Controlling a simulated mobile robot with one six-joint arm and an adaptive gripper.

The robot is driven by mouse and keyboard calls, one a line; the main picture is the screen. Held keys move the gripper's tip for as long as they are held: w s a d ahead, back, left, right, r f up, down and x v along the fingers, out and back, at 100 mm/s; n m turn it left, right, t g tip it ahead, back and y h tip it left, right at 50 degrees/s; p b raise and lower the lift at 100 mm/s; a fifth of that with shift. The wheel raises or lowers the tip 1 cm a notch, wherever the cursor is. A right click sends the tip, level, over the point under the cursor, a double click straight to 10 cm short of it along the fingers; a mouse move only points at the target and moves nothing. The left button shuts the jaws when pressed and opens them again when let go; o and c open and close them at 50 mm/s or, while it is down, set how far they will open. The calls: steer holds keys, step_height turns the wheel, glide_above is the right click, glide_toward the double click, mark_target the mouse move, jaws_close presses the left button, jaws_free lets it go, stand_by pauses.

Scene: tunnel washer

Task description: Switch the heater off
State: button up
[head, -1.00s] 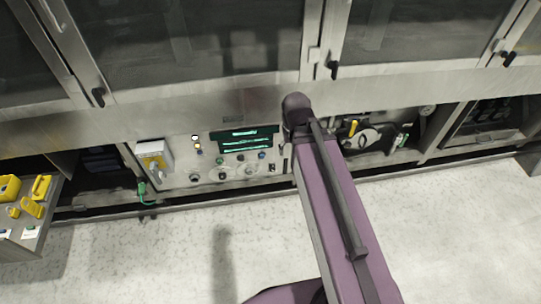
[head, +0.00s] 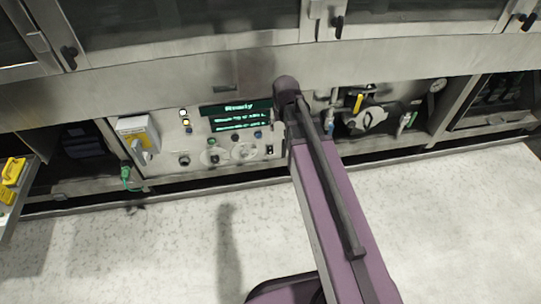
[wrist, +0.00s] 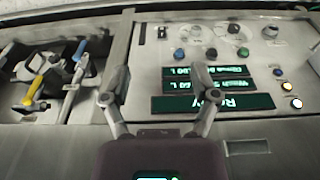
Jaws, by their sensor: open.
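The control panel (head: 170,160) is a pale plate below the washer's steel front, with a dark display (head: 236,116) of green text, its top line reading "Ready". Below it are round knobs (head: 245,151), small coloured buttons and a small black switch (head: 269,149) at the right edge. In the wrist view the panel appears upside down, with the display (wrist: 213,103) and the small switch (wrist: 162,32) near the panel's edge. I cannot read which control is the heater's. My gripper (wrist: 160,88) is open and empty, its fingers in front of the panel; in the head view my arm hides it.
A white box with a yellow part (head: 138,134) and a green cable (head: 126,174) are left of the panel. Right of it, an open bay holds a yellow-handled valve (head: 358,102) and a blue-handled one (wrist: 80,50). A cart with yellow items (head: 12,172) stands far left. The floor is clear.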

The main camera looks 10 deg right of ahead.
mark_target(270, 149)
steer(key=w+f+t+b, duration=0.1)
steer(key=w+f+b, duration=0.7)
steer(key=f+b, duration=0.4)
steer(key=w+f+t+b, duration=0.1)
steer(key=w+f+b, duration=0.7)
steer(key=f+b, duration=0.4)
steer(key=shift+w+f+t, duration=0.15)
steer(key=shift+f+t, duration=0.2)
steer(key=shift+t, duration=0.05)
steer(key=shift+f+b, duration=0.15)
steer(key=shift+b, duration=0.25)
steer(key=b+x, duration=1.2)
steer(key=x, duration=0.1)
steer(key=shift+f, duration=0.2)
